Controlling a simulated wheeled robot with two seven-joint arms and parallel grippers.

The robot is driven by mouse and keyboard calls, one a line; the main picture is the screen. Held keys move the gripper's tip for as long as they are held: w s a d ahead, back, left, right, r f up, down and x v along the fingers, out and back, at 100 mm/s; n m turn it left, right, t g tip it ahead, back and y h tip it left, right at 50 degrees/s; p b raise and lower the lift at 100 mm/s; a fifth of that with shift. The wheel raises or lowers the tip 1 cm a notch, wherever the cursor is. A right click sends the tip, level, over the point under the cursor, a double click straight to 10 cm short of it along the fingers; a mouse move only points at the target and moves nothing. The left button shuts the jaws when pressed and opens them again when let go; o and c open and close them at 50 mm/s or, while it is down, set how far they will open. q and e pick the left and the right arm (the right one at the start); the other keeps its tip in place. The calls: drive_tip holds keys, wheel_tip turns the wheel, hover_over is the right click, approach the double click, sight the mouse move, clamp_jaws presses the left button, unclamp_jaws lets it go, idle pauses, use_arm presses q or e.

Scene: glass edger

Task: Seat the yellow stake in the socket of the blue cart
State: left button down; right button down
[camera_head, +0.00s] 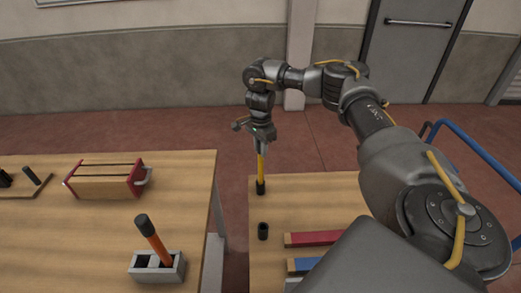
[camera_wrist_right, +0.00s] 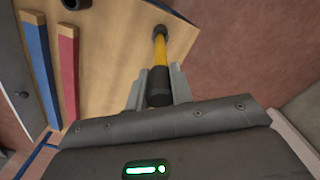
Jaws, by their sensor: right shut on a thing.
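The yellow stake (camera_head: 261,167) is upright over the far left corner of the blue cart's wooden deck (camera_head: 296,205). My right gripper (camera_head: 261,146) is shut on its black upper end, which shows between the jaws in the right wrist view (camera_wrist_right: 158,86). The stake's lower end meets a black socket (camera_head: 260,187); it looks lined up and at or inside the mouth, but I cannot tell how deep. A second black socket (camera_head: 263,231) nearer on the deck stands empty. My left gripper is out of view.
A red bar (camera_head: 314,239) and a blue bar (camera_head: 303,264) lie on the deck. The cart's blue handle (camera_head: 478,150) rises at right. Across a gap, a wooden table (camera_head: 90,235) holds a grey block (camera_head: 175,272) with an orange stake and a red-ended wooden bundle (camera_head: 105,180).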

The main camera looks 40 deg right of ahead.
drive_tip(key=shift+w+f, duration=0.1)
drive_tip(key=shift+f, duration=0.2)
drive_tip(key=c, duration=1.2)
unclamp_jaws()
drive_tip(key=shift+f, duration=0.15)
drive_tip(key=shift+c, duration=0.2)
wheel_tip(320, 180, up, 12)
drive_tip(key=shift+r+p, duration=0.25)
drive_tip(key=shift+p, duration=0.4)
